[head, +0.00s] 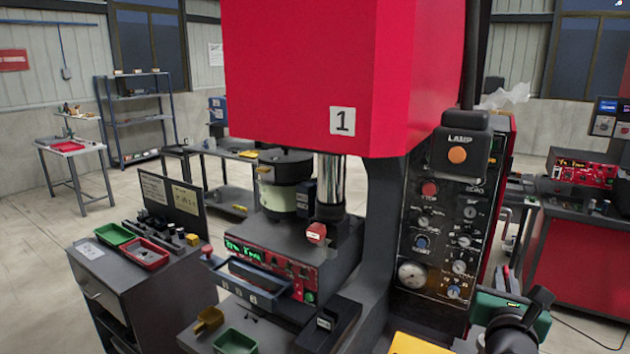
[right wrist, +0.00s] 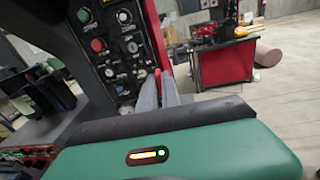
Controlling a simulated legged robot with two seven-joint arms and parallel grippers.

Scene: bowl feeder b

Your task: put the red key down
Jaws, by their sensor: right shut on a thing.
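My right gripper (right wrist: 162,84) is shut in the right wrist view, its two grey fingers close together. A small red piece, which I take to be the red key (right wrist: 157,75), shows between the fingertips; the rest of it is hidden. In the head view my right gripper (head: 530,312) is at the lower right, in front of and to the right of the control panel (head: 445,225). The key cannot be made out there. My left gripper is not in view.
The red press head (head: 300,70) fills the upper middle. A side cabinet on the left holds a green tray (head: 114,234) and a red tray (head: 145,253). Another green tray (head: 235,342) sits at the front. A red-fronted bench (head: 580,265) stands at the right, with open floor before it.

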